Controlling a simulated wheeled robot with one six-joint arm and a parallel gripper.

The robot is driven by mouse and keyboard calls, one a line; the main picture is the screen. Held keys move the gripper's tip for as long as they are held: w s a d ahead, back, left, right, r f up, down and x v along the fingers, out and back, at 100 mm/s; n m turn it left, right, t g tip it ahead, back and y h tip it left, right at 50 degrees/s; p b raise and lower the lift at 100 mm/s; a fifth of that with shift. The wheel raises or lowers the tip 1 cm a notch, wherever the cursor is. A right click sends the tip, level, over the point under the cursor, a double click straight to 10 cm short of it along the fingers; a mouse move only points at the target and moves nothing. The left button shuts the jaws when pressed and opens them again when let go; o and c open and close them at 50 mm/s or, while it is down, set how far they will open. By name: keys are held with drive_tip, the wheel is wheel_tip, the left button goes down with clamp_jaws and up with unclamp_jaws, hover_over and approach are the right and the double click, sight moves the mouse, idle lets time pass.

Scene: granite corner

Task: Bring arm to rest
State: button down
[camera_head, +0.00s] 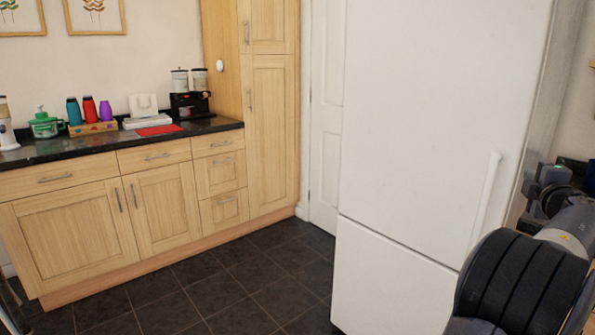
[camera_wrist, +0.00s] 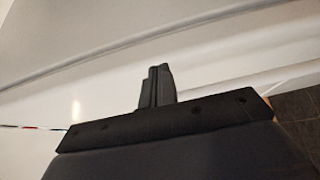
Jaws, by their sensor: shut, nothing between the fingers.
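My gripper (camera_wrist: 156,87) shows in the wrist view with its two dark fingers together and nothing between them. Behind the fingers is a large pale surface with a long ridge across it, probably the white fridge. In the head view my arm is at the lower right, in front of the right side of the white fridge (camera_head: 430,130). The gripper itself cannot be made out in the head view.
Wooden cabinets (camera_head: 160,200) with a dark counter (camera_head: 60,147) stand at the left. Cups, a red cloth (camera_head: 159,130) and a coffee machine (camera_head: 190,104) are on it. A white door (camera_head: 325,110) is beside the fridge. The dark tiled floor (camera_head: 240,285) is clear.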

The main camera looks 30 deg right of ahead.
sight(519, 165)
drive_tip(key=shift+s+d+x, duration=0.1)
drive_tip(key=shift+x, duration=1.15)
drive_tip(key=shift+s+d+x, duration=0.1)
drive_tip(key=shift+s+x, duration=0.05)
drive_tip(key=shift+x, duration=1.15)
